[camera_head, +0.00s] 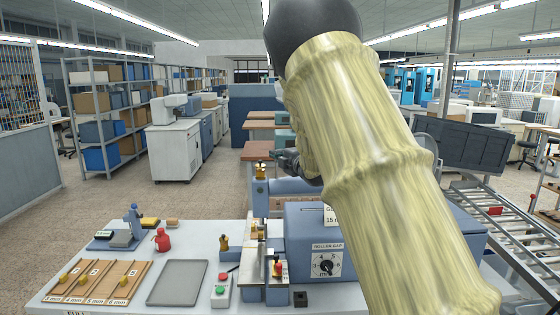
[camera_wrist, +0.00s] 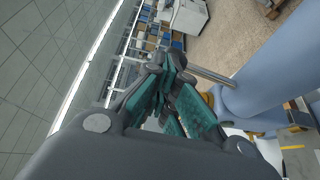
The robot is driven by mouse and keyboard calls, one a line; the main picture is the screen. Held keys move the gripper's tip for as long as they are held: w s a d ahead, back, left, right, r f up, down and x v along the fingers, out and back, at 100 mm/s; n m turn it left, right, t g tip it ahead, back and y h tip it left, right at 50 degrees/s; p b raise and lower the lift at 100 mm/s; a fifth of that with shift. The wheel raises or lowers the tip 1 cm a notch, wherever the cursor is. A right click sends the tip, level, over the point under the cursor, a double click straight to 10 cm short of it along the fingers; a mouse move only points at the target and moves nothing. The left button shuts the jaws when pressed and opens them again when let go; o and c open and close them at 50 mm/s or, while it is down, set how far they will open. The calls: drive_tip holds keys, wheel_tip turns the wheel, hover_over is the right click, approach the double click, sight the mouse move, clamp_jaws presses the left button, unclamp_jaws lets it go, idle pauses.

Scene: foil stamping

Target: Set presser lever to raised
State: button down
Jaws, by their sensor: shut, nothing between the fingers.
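The blue-grey stamping machine (camera_head: 305,225) stands on the bench, partly hidden behind my sleeved arm. My gripper (camera_head: 278,154) is above its horizontal blue cylinder (camera_head: 292,187), just right of a brass-topped post (camera_head: 260,172). In the wrist view my gripper (camera_wrist: 168,68) has its teal-padded fingers together and empty. A thin grey metal rod (camera_wrist: 212,76) runs from the blue machine body (camera_wrist: 275,80) toward the fingers; it may be the presser lever. I cannot tell whether the fingers touch it.
A roller conveyor (camera_head: 510,235) stands at the right. Open floor lies beyond the bench on the left.

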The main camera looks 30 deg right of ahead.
drive_tip(key=w+b, duration=0.1)
drive_tip(key=w+d+b, duration=0.1)
drive_tip(key=w, duration=0.1)
drive_tip(key=shift+d, duration=0.2)
drive_tip(key=shift+w+d+b, duration=0.35)
drive_tip(key=shift+w+b, duration=0.2)
drive_tip(key=shift+w, duration=0.1)
drive_tip(key=shift+w+d+b, duration=0.35)
drive_tip(key=shift+w+b, duration=0.2)
drive_tip(key=shift+w, duration=0.05)
drive_tip(key=shift+r, duration=0.1)
drive_tip(key=s+d+r+b, duration=0.1)
drive_tip(key=s+r+b, duration=0.2)
drive_tip(key=s+r, duration=0.5)
drive_tip(key=shift+s+d+r, duration=0.2)
drive_tip(key=shift+s+d, duration=0.05)
drive_tip(key=shift+s, duration=1.1)
drive_tip(key=shift+s, duration=0.1)
